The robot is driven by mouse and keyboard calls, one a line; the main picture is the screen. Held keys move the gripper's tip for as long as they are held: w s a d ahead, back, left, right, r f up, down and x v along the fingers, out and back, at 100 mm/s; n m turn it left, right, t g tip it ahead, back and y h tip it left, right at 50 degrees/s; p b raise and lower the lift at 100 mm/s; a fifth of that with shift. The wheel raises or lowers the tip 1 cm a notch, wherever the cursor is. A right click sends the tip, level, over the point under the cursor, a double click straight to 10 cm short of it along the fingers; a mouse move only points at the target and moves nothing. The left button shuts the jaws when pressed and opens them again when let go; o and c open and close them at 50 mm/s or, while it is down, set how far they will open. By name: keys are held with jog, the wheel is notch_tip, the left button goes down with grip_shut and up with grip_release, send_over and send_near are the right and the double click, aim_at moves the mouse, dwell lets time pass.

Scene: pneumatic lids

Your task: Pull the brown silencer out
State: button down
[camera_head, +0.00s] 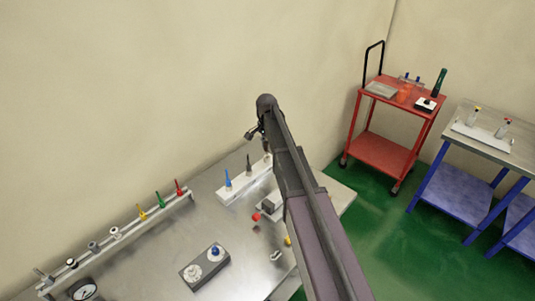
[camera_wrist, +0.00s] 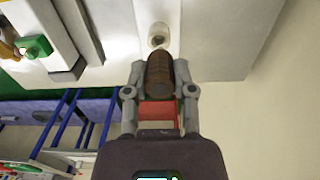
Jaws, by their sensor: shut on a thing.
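The brown silencer (camera_wrist: 160,75) is between the two fingers of my gripper (camera_wrist: 160,91) in the wrist view, and the gripper is shut on it. A round pale port (camera_wrist: 158,36) in a white surface shows just beyond the silencer's end. I cannot tell whether the silencer's far end still touches the port. In the head view a white block (camera_head: 240,186) carries a blue cone (camera_head: 228,179) and a dark brownish cone (camera_head: 248,165). My arm hides much of the gripper there, so I cannot tell whether that cone is the held silencer.
A rail with green (camera_head: 161,199), yellow and red cones runs along the table's back left. A grey control box (camera_head: 205,267) and a gauge (camera_head: 83,290) are nearer. A red cart (camera_head: 380,153) and a blue-legged bench (camera_head: 455,190) stand to the right.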

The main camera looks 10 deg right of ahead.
jog(key=shift+r+p, duration=2.3)
jog(key=shift+r, duration=0.15)
jog(key=shift+f, duration=0.2)
